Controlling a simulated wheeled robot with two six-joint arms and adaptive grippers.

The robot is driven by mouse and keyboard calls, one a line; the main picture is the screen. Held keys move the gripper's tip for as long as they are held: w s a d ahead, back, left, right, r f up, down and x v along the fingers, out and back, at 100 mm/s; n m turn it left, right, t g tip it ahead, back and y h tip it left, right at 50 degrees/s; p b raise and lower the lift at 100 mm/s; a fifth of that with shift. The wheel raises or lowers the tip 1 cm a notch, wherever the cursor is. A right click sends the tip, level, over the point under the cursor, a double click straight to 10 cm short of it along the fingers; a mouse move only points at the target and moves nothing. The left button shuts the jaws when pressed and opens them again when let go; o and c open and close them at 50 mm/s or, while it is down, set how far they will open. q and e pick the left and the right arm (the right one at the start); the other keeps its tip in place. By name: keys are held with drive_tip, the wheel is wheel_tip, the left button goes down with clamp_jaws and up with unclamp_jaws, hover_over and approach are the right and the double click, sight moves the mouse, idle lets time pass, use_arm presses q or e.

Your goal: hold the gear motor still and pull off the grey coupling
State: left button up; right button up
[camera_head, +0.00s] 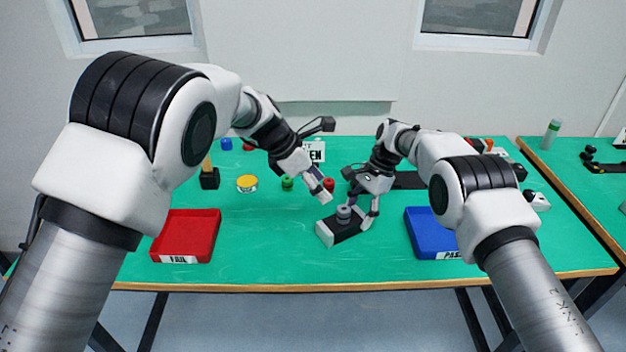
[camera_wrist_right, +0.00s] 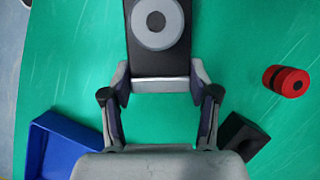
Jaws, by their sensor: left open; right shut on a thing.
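The gear motor (camera_head: 352,229) is a dark block with a light end face, lying on the green table between the two trays. The grey coupling (camera_head: 343,212) is a round piece sitting on its top. In the right wrist view, the motor (camera_wrist_right: 160,64) shows at the top with the ringed coupling (camera_wrist_right: 156,39) on it. My right gripper (camera_wrist_right: 160,88) is shut on the motor's end, with one finger on each side; it also shows in the head view (camera_head: 363,211). My left gripper (camera_head: 325,195) is open and empty, just above and behind the coupling, apart from it.
A red FAIL tray (camera_head: 185,214) stands at the left and a blue tray (camera_head: 424,243) at the right. A red spool (camera_wrist_right: 287,80) and a black block (camera_wrist_right: 243,137) lie near the right gripper. A yellow disc (camera_head: 247,184) and green spool (camera_head: 287,183) are behind. The front middle is clear.

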sight(340, 209)
use_arm(q)
drive_tip(key=x, duration=1)
drive_tip(key=shift+d+f, duration=0.1)
drive_tip(key=shift+f, duration=0.15)
drive_tip(key=shift+c, duration=0.3)
clamp_jaws()
drive_tip(key=shift+r, duration=2.55)
drive_tip(key=shift+w, duration=0.1)
use_arm(e)
drive_tip(key=o, duration=1.6)
drive_tip(key=shift+w, duration=0.1)
use_arm(q)
drive_tip(key=shift+d+f, duration=0.1)
use_arm(e)
drive_tip(key=shift+d+f, duration=0.1)
